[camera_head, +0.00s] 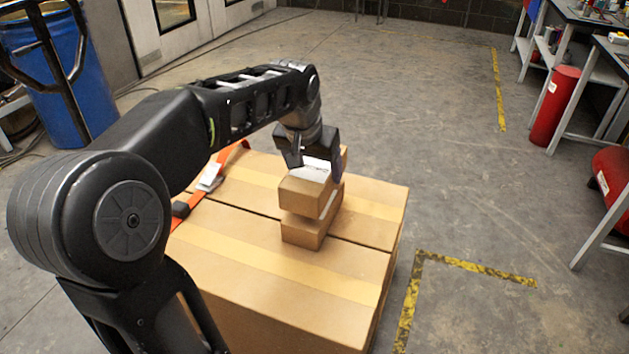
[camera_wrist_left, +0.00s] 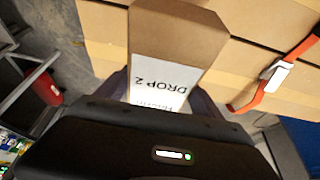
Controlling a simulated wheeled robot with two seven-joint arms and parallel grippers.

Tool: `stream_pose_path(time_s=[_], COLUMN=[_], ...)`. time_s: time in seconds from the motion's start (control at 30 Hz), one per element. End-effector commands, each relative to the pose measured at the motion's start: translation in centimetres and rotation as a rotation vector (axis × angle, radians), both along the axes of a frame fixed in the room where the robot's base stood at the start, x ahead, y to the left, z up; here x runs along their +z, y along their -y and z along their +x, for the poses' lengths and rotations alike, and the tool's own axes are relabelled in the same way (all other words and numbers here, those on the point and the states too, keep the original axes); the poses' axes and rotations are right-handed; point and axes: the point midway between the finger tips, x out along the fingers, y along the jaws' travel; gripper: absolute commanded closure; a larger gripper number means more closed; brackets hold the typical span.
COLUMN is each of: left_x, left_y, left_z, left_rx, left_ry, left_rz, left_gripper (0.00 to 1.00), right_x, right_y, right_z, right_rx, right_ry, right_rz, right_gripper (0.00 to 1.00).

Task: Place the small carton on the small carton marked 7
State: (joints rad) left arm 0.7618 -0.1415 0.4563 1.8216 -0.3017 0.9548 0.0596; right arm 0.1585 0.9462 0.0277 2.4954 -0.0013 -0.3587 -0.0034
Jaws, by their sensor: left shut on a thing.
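My left gripper (camera_head: 312,158) is shut on a small brown carton (camera_head: 304,196). A white label on the carton's top reads "DROP 2" in the left wrist view (camera_wrist_left: 165,45), where the gripper's dark fingers stand on both sides of it. The held carton is over a second small carton (camera_head: 302,233), which rests on the big boxes. The two look roughly lined up; I cannot tell if they touch. The lower carton's top is mostly hidden and no 7 is legible. My right gripper is not in view.
Large taped cardboard boxes (camera_head: 275,285) form the surface, clear towards the front. An orange strap (camera_head: 192,203) with a buckle lies across their left part. A blue drum (camera_head: 62,85) stands at the far left. A red cylinder (camera_head: 553,108) and benches stand at the right.

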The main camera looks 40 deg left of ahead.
Motion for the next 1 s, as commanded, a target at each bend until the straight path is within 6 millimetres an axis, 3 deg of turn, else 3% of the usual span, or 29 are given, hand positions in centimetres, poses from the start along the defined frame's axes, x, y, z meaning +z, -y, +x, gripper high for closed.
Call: stream_pose_path(time_s=[0.23,0.67,0.7,0.93,1.0], left_x=[-3.1,-3.8,-3.9,-3.8,-3.8], left_y=[0.0,0.0,0.0,0.0,0.0], left_z=[0.0,0.0,0.0,0.0,0.0], left_rx=[0.001,0.0,0.0,0.0,0.0], left_ry=[-0.001,0.002,-0.001,-0.001,-0.001], left_rz=[-0.001,0.001,0.0,0.0,0.0], left_gripper=[0.89,0.89,0.21,0.02,0.01], right_x=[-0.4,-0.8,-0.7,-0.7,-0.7], right_y=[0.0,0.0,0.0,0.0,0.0], right_z=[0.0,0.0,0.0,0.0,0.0], right_rx=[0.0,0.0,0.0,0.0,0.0], right_ry=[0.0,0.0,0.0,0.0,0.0], right_rz=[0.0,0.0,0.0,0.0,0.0], right_gripper=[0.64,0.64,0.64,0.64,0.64])
